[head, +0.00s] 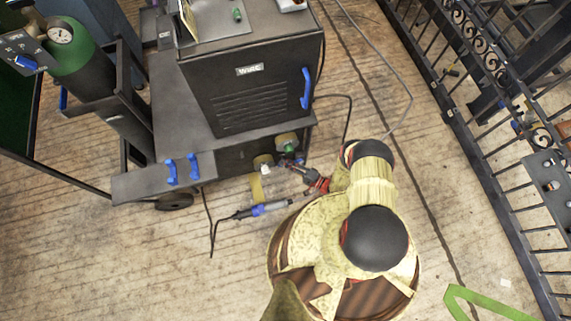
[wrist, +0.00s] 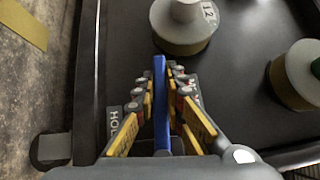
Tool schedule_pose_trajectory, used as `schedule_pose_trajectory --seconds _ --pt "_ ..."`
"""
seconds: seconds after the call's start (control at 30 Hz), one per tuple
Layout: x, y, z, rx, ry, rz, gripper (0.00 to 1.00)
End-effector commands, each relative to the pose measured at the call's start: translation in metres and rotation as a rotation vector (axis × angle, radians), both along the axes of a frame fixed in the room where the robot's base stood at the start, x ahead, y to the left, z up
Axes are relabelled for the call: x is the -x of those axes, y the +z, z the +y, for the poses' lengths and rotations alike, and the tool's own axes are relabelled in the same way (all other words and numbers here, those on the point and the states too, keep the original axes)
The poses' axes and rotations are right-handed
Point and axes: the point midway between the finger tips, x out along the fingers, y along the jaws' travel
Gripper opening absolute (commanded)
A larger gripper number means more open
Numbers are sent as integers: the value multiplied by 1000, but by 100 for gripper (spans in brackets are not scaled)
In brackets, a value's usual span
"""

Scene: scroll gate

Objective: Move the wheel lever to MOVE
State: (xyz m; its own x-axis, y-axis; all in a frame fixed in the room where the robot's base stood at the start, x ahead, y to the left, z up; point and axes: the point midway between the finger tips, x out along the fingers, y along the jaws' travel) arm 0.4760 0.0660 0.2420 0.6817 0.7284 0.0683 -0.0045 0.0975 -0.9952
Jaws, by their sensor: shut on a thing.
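The blue wheel lever (wrist: 161,95) stands between the yellow-padded fingers of my gripper (wrist: 163,105) in the wrist view. My gripper is shut on it. A HOLD label (wrist: 113,122) shows left of the lever, partly behind the fingers. Another label on the right is mostly covered by the fingers, so I cannot read it in full. In the head view my gripper (head: 290,165) reaches in at the lower right of the dark cart (head: 200,130). The lever cannot be made out there.
Two spools (wrist: 185,25) (wrist: 298,75) stand on the dark surface beyond the lever. The cart has a blue door handle (head: 306,88) and two blue handles (head: 183,170) on its low deck. A blue-grey torch (head: 262,209) lies on the floor. A black gate (head: 480,130) stands right.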

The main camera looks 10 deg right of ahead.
Motion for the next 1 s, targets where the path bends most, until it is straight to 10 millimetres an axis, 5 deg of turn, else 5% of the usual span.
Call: schedule_pose_trajectory --seconds 0.37,0.4,0.7,1.0 --pt "-1 1 -1 -6 -3 -2 0" --pt "-1 1 -1 -6 -3 -2 12" --pt "-1 1 -1 -4 -2 -1 29" --pt "-1 1 0 -5 -1 0 30"
